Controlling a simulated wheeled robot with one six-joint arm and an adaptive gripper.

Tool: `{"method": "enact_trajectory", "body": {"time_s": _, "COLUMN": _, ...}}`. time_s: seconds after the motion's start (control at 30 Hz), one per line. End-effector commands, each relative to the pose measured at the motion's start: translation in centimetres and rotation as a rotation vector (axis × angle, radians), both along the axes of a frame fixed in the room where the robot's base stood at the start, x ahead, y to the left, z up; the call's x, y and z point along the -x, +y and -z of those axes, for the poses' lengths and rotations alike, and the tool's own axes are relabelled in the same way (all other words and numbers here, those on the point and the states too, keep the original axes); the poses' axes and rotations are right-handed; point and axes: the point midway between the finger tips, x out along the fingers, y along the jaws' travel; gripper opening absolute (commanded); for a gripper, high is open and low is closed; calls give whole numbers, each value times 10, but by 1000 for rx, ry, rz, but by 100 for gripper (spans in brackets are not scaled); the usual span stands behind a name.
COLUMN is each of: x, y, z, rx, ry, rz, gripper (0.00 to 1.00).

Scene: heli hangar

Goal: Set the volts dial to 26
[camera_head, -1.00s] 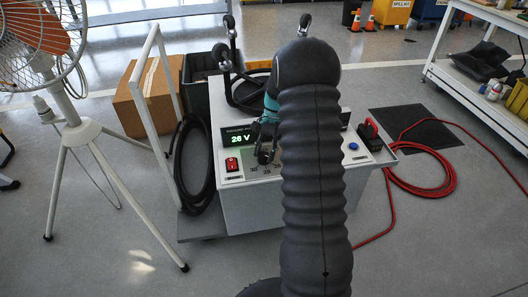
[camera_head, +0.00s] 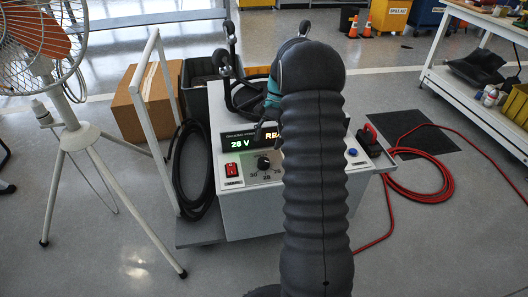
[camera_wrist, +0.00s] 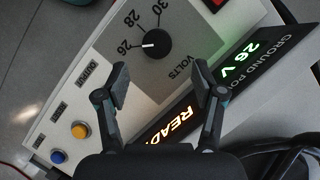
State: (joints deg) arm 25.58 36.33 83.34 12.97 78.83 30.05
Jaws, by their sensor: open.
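The volts dial (camera_wrist: 158,44) is a round black knob on the power unit's grey panel. Its white pointer mark aims at the 26 in the wrist view. It also shows in the head view (camera_head: 264,163), left of my arm. The green display (camera_wrist: 240,61) reads 26 V, and orange letters (camera_wrist: 172,124) beside it read READY, the end partly covered by a finger. My gripper (camera_wrist: 161,82) is open, its fingers apart and empty, with the dial clear beyond the fingertips. In the head view my arm hides much of the gripper.
The panel also has a red switch (camera_head: 232,169), a blue button (camera_wrist: 58,156) and a yellow button (camera_wrist: 79,130). A black cable coil (camera_head: 192,170) hangs on the cart's left. A red cable (camera_head: 418,180) lies on the floor at right. A fan on a tripod (camera_head: 82,135) stands at left.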

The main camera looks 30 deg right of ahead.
Motion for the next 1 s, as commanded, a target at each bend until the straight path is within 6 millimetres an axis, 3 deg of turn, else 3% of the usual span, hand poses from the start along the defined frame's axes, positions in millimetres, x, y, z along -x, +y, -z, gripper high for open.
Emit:
{"method": "enact_trajectory", "body": {"time_s": 0.1, "x": -6, "y": -6, "z": -20, "rx": 2, "ry": -2, "rz": -2, "gripper": 68}}
{"method": "enact_trajectory", "body": {"time_s": 0.33, "x": -12, "y": -13, "z": -44, "rx": 2, "ry": 0, "rz": -3, "gripper": 68}}
{"method": "enact_trajectory", "body": {"time_s": 1.0, "x": -13, "y": -15, "z": -48, "rx": 0, "ry": -2, "rz": -10, "gripper": 68}}
